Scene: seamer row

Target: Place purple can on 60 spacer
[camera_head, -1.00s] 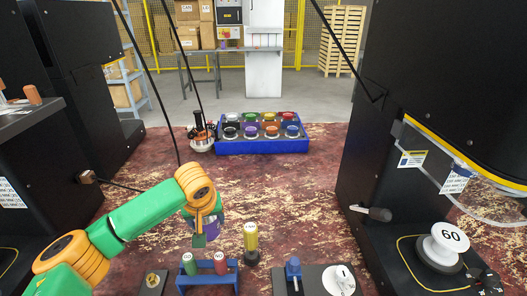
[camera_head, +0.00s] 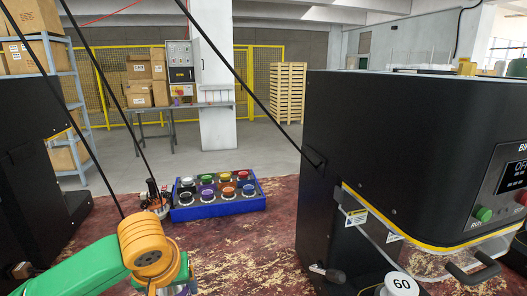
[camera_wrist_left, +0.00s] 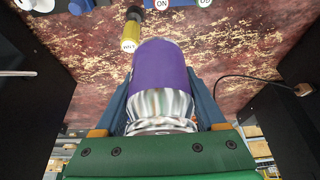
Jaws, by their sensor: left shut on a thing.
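The purple can (camera_wrist_left: 160,65) is between the fingers of my left gripper (camera_wrist_left: 160,92) in the left wrist view, with its shiny metal end towards the wrist. My left gripper is shut on it. In the head view my left arm comes in at the bottom left, and the gripper and can are mostly cut off by the lower edge. The white spacer marked 60 (camera_head: 401,284) is at the bottom right of the head view, in front of the black machine, its lower part cut off. The can is well to the left of the spacer and apart from it. My right gripper is not in view.
The black machine (camera_head: 345,170) with a clear yellow-edged guard (camera_head: 400,222) and a handle stands right. A dark lever (camera_head: 328,272) juts out near the spacer. A blue tray (camera_head: 218,208) of coloured cans lies beyond. A yellow cylinder (camera_wrist_left: 130,36) shows in the wrist view.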

